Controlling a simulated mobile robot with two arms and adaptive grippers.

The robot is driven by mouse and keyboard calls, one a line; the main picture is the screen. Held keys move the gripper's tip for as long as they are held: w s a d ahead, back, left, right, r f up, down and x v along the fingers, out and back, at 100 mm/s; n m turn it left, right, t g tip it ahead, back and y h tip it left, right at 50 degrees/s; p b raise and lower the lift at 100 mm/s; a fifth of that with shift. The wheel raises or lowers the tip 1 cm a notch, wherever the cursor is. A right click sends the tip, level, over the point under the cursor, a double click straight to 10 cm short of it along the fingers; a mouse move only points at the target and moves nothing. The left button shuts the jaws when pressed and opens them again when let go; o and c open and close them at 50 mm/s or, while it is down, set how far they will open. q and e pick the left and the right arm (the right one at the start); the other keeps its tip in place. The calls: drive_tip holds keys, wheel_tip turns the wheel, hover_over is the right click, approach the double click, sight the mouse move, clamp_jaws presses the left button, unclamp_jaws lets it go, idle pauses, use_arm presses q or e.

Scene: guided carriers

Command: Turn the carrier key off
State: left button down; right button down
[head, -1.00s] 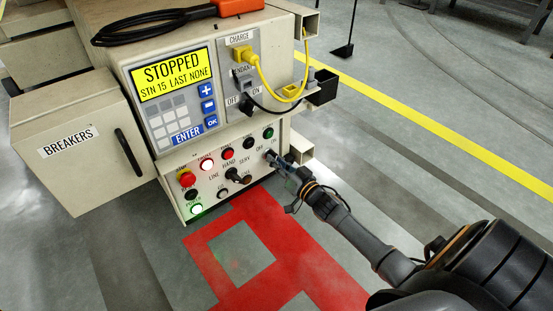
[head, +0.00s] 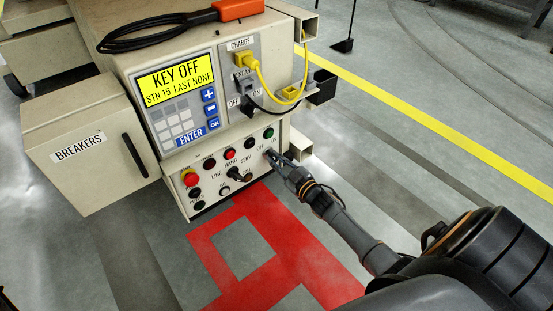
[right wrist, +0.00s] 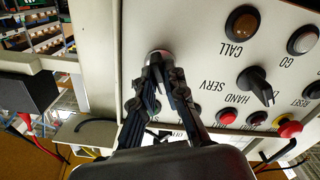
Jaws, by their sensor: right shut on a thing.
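The carrier's control panel (head: 213,176) faces me, with a display (head: 176,79) that reads "KEY OFF, STN 15 LAST NONE". My right gripper (head: 272,155) is at the panel's right end, by the OFF label. In the right wrist view its fingers (right wrist: 160,60) are closed together on the key at a round silver key switch (right wrist: 158,54). The fingers hide most of the key, so its angle is hard to read. The panel lamps, such as the one at the lower left (head: 199,206), are dark. My left gripper is not in view.
A red emergency button (head: 190,178) and a black selector knob (head: 235,174) sit left of my gripper. A yellow charge cable (head: 263,80) hangs above. The floor at right is clear.

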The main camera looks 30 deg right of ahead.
drive_tip(key=shift+n, duration=0.5)
drive_tip(key=c, duration=1.4)
unclamp_jaws()
drive_tip(key=shift+s, duration=0.1)
drive_tip(key=s, duration=0.8)
drive_tip(key=s+d, duration=0.1)
drive_tip(key=s, duration=0.2)
drive_tip(key=shift+s, duration=0.4)
